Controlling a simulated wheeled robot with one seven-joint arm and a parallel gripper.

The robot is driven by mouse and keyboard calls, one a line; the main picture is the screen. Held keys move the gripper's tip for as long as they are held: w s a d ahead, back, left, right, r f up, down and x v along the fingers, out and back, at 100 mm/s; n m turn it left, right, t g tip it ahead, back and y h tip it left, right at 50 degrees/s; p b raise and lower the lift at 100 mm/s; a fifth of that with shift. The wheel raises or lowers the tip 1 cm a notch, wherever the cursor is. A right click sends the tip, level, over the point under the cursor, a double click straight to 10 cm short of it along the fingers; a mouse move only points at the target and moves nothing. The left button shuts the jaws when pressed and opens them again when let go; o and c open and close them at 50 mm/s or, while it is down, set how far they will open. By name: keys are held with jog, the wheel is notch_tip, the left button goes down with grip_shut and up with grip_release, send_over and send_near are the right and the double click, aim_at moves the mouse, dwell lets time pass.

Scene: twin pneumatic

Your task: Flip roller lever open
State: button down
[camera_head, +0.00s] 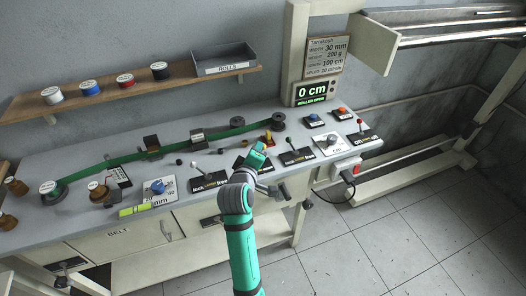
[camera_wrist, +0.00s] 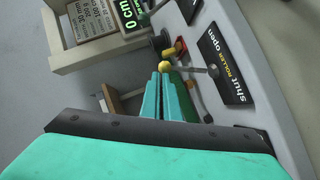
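The roller lever has a yellow knob (camera_wrist: 165,66) on a thin grey stem. The stem rises from a black label plate (camera_wrist: 226,68) reading "shut ROLLER open" in the wrist view. My gripper (camera_wrist: 164,78) has its teal fingers together, with their tips right at the knob. I cannot tell whether they touch it. In the head view my gripper (camera_head: 257,151) is over the front of the bench and partly hides the lever and its label.
A green display (camera_head: 311,93) reads 0 cm, with a small line that looks like ROLLER OPEN. A white-knobbed lever (camera_head: 194,165), a dark-knobbed lever (camera_head: 286,139) and a red-knobbed lever (camera_head: 360,122) stand nearby. A green belt (camera_head: 110,161) runs behind.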

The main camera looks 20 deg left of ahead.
jog(key=shift+w+d, duration=0.15)
jog(key=shift+d, duration=0.1)
jog(key=s+r, duration=0.2)
jog(key=s, duration=0.4)
jog(key=s+r, duration=0.3)
jog(key=s, duration=0.3)
jog(key=shift+s+r, duration=0.15)
jog(key=shift+r, duration=0.1)
